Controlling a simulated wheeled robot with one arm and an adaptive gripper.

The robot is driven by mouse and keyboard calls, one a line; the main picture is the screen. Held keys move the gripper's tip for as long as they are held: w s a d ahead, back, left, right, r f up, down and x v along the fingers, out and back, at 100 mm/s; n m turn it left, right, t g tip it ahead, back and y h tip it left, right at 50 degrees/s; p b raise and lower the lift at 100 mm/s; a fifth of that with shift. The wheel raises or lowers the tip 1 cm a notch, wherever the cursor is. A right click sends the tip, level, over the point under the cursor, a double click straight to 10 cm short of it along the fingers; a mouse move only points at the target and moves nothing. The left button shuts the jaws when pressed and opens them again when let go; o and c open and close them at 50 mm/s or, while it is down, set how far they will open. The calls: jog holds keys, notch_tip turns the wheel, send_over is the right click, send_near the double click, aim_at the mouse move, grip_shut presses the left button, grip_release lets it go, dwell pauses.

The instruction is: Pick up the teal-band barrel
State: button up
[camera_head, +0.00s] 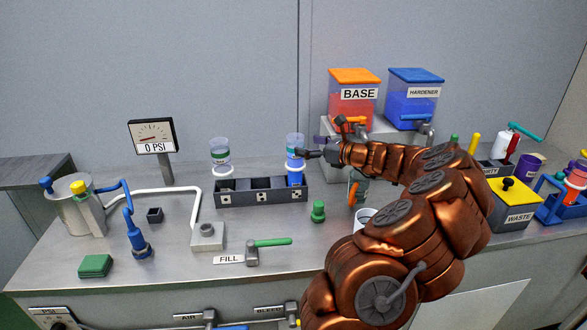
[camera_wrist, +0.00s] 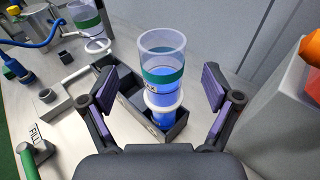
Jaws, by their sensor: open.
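A clear barrel with a teal-green band (camera_wrist: 163,76) and blue fill stands upright in the right end of the dark rack (camera_wrist: 104,87), between my open fingers in the wrist view. In the head view this barrel (camera_head: 295,143) is partly covered by my gripper (camera_head: 310,154), which reaches it from the right. My gripper (camera_wrist: 160,92) is open, with a gap on both sides of the barrel; I see no contact. A second clear barrel (camera_head: 220,158) with a green band stands at the rack's left end; it also shows in the wrist view (camera_wrist: 86,20).
The orange-lidded BASE tank (camera_head: 354,103) and blue HARDENER tank (camera_head: 415,100) stand behind my arm. A green cap (camera_head: 318,211) stands before the rack. A green-handled valve (camera_head: 268,243) lies further forward. The WASTE box (camera_head: 513,212) is at right.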

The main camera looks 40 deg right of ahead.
jog(key=shift+f+p+x, duration=0.15)
jog(key=shift+p+x, duration=0.2)
jog(key=shift+x, duration=1.05)
jog(key=shift+f+p+x, duration=0.15)
jog(key=shift+p+x, duration=0.15)
jog(key=shift+x, duration=1.1)
jog(key=shift+s+d, duration=0.1)
jog(key=shift+d, duration=0.05)
jog(key=shift+c, duration=0.2)
grip_shut()
